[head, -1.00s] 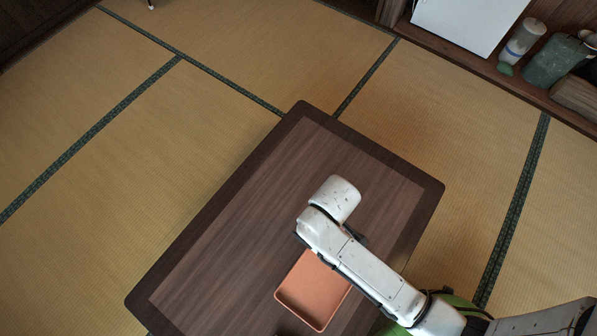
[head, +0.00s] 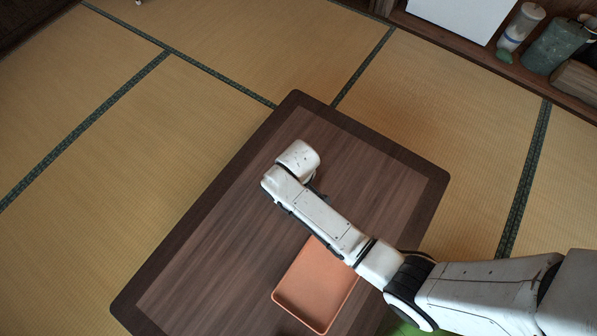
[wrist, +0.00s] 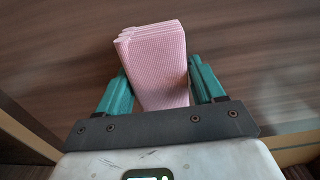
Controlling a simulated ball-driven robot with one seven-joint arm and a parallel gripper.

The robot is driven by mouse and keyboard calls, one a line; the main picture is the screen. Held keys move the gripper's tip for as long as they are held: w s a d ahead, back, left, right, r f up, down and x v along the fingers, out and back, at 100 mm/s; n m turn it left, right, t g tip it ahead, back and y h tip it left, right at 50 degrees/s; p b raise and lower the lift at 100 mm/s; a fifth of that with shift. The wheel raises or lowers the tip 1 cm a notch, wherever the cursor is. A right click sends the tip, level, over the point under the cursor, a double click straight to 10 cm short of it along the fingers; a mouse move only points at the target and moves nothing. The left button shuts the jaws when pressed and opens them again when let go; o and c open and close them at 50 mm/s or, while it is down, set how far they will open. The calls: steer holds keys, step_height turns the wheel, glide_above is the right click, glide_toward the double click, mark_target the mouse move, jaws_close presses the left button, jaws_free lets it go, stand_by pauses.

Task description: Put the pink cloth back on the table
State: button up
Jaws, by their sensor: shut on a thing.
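The pink cloth (wrist: 160,65) is folded and shows in the wrist view between the two teal fingers of my gripper (wrist: 160,85). My gripper is shut on it. The wood-grain table (head: 235,215) fills the middle of the head view, and its surface (wrist: 60,50) lies behind the cloth in the wrist view. I cannot tell whether the cloth touches the table. In the head view my arm reaches over the table from the lower right, and its own links hide the gripper and the cloth.
An orange tray (head: 314,290) lies on the table near my arm. The table's far and left parts are clear. A shelf (head: 510,75) with a white box (head: 465,15), a bottle (head: 521,27) and a green container (head: 553,45) stands at the upper right. Tatami floor surrounds the table.

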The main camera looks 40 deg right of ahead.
steer(key=shift+f, duration=0.55)
steer(key=shift+f, duration=0.1)
steer(key=o, duration=0.9)
steer(key=shift+o, duration=0.2)
step_height(320, 180, up, 12)
steer(key=p, duration=0.5)
steer(key=s+d+r+m, duration=0.1)
steer(key=s+d+r, duration=0.1)
steer(key=s, duration=0.3)
steer(key=s+d+r+m, duration=0.1)
steer(key=s+d+r, duration=0.2)
steer(key=s, duration=0.3)
steer(key=s+d+r+m+t, duration=0.1)
steer(key=s+d+r+m, duration=0.1)
steer(key=s, duration=0.3)
steer(key=shift+s+d+r, duration=0.2)
steer(key=shift+d+r, duration=0.15)
steer(key=shift+r, duration=0.55)
